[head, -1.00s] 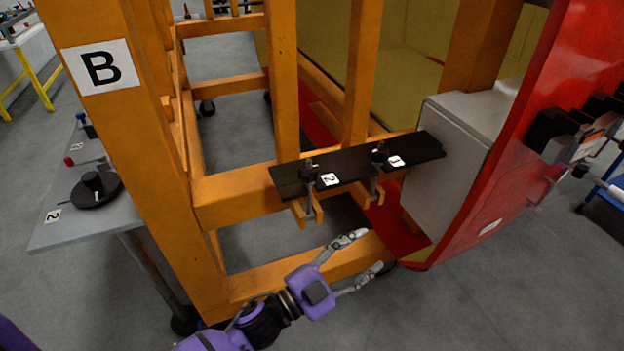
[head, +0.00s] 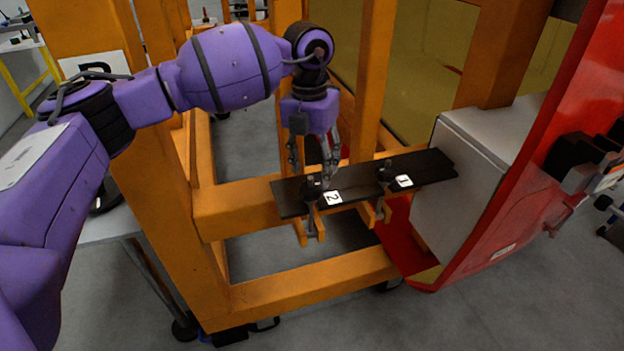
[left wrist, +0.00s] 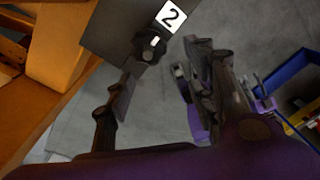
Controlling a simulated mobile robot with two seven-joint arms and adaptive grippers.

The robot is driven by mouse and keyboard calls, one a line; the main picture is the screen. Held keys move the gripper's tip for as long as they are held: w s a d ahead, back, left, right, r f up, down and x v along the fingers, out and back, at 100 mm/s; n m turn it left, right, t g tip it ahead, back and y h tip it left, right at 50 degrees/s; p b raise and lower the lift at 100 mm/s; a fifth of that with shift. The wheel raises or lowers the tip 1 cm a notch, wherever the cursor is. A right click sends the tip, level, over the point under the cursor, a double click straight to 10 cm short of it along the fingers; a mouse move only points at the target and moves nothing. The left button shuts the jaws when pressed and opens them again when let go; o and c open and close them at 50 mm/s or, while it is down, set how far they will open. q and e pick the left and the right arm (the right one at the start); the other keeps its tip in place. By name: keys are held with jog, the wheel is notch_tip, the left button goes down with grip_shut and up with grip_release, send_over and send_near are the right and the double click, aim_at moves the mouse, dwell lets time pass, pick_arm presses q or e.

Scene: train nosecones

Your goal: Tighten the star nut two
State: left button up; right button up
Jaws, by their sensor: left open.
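Star nut two is a black knob (head: 311,188) on the black plate (head: 357,188), beside the white label "2" (head: 333,197). It also shows in the left wrist view (left wrist: 149,46), just beyond the fingertips. My left gripper (head: 312,172) points down from above, just over the knob, with its fingers apart. In the left wrist view the open fingers (left wrist: 160,72) lie on either side of the knob's line, with nothing between them. I cannot tell whether a finger touches the knob. A second black knob (head: 386,170) stands by the label "1" (head: 404,181). My right gripper is out of view.
The orange frame (head: 240,205) surrounds the plate, with a post (head: 368,80) right behind it. A grey box (head: 470,155) and the red nosecone (head: 540,170) stand to the right. The floor in front (head: 400,320) is clear.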

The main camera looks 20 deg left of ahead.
aim_at(308, 185)
pick_arm(q)
jog(key=shift+w+a+r, duration=0.3)
jog(key=shift+a+r, duration=0.3)
jog(key=shift+w+a+f+y, duration=0.15)
jog(key=shift+w+f+y, duration=0.15)
jog(key=shift+w+f, duration=0.55)
jog(key=f, duration=0.2)
jog(key=s+f, duration=0.1)
jog(key=f, duration=0.1)
jog(key=shift+f, duration=0.35)
jog(key=shift+w+f, duration=0.25)
jog(key=shift+f, duration=0.5)
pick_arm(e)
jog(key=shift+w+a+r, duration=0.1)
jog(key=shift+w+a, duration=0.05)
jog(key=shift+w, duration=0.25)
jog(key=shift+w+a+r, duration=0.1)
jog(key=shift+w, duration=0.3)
pick_arm(q)
jog(key=shift+s, duration=0.1)
jog(key=shift+c, duration=1.1)
jog(key=c, duration=0.8)
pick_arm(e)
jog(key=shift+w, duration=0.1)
